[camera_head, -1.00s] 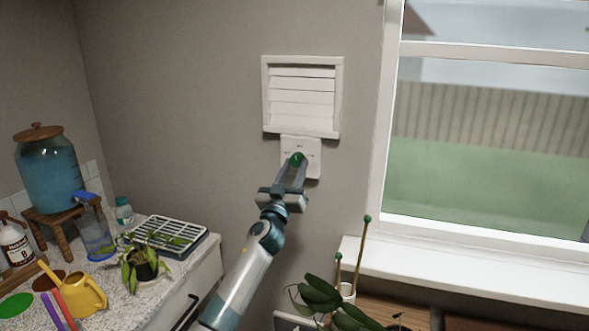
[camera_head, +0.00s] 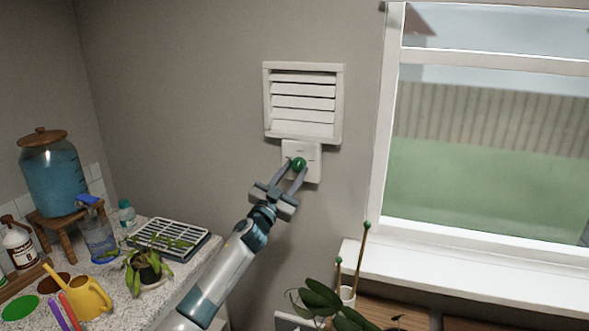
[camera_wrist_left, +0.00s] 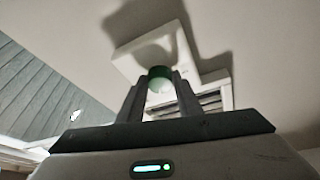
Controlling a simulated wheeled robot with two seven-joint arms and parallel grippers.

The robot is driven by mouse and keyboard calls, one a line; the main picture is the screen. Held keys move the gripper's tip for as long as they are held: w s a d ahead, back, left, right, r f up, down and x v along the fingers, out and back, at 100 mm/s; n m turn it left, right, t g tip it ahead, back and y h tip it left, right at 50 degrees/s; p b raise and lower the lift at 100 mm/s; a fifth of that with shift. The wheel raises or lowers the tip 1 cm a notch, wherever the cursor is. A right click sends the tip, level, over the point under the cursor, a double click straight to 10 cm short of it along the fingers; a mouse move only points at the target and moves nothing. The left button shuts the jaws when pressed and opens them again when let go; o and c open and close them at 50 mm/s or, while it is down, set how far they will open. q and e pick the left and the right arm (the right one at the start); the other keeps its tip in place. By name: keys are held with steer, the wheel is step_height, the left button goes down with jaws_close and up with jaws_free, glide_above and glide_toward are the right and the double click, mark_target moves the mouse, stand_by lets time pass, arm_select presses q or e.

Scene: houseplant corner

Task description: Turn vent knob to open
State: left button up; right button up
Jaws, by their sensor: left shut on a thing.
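The green vent knob (camera_head: 299,164) sits on a white plate (camera_head: 314,168) on the wall, just below the white louvred vent (camera_head: 303,103). The vent's slats are tilted, with dark gaps between them. My left gripper (camera_head: 294,168) reaches up from below and is shut on the knob, its fingers on either side. In the left wrist view the knob (camera_wrist_left: 160,79) shows between the two fingertips, with the plate behind it. My right gripper is in neither view.
A counter at left holds a water dispenser (camera_head: 53,175), a drying rack (camera_head: 168,240), a small potted plant (camera_head: 146,268) and a yellow watering can (camera_head: 88,298). A window with a white sill (camera_head: 465,285) is at right. The wall around the vent is clear.

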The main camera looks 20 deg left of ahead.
arm_select(q)
steer(key=m+p, duration=0.1)
steer(key=m, duration=0.1)
steer(key=m+g+h+p, duration=0.1)
steer(key=m+p, duration=0.1)
steer(key=m, duration=0.1)
steer(key=r+m+g+h+p, duration=0.1)
steer(key=m+p, duration=0.1)
steer(key=shift+a, duration=0.3)
steer(key=shift+f+m+g+h+p, duration=0.1)
steer(key=shift+m+g+h+p, duration=0.55)
steer(key=shift+m+p, duration=1.1)
steer(key=shift+m, duration=0.25)
steer(key=o, duration=1)
steer(key=shift+o, duration=0.2)
steer(key=shift+s+a+b, duration=0.1)
steer(key=shift+b, duration=0.2)
steer(key=b+v, duration=0.6)
steer(key=v, duration=1.1)
steer(key=shift+s, duration=0.15)
